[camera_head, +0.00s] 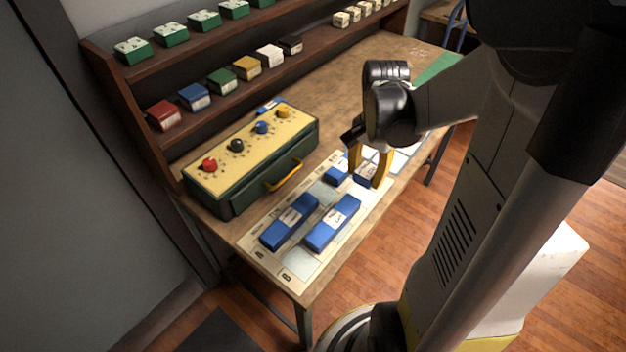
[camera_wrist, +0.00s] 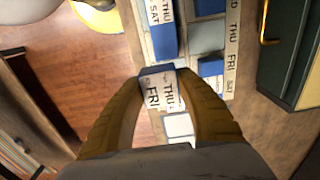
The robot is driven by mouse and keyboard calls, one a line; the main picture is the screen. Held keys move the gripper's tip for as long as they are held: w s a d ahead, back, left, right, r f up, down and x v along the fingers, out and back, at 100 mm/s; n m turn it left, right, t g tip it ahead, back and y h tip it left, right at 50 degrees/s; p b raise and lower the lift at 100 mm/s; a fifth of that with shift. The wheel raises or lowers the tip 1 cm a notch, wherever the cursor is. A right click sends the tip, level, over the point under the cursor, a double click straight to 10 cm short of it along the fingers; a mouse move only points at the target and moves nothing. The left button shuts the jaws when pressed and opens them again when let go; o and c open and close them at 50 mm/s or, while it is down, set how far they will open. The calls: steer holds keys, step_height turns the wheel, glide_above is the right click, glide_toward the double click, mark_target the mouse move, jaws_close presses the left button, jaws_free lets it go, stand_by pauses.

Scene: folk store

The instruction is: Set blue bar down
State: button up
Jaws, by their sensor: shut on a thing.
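My gripper (camera_head: 368,170) has its yellow fingers shut on a short blue bar (camera_head: 366,174) with a white label, over the cream board (camera_head: 304,262) on the workbench. In the wrist view the held blue bar (camera_wrist: 158,72) sits between the fingertips, and print reading THU and FRI shows near it. I cannot tell whether it touches the board. Two longer blue bars, one on the left (camera_head: 289,222) and one on the right (camera_head: 333,224), lie side by side on the board. Another short blue bar (camera_head: 336,175) lies just left of the held one.
A green box with a cream top and coloured knobs (camera_head: 250,157) stands left of the board, with a yellow handle (camera_head: 284,176) facing it. A shelf with coloured blocks (camera_head: 222,82) runs behind. The bench's front edge (camera_head: 345,262) drops to the wooden floor.

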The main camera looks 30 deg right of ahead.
steer(key=b, duration=0.4)
glide_above(322, 194)
step_height(322, 194, down, 7)
steer(key=shift+r, duration=0.15)
steer(key=shift+w+f+b, duration=0.1)
steer(key=shift+f+b, duration=0.95)
steer(key=shift+f, duration=0.95)
steer(key=shift+f, duration=0.1)
steer(key=o, duration=1.1)
steer(key=shift+c, duration=0.2)
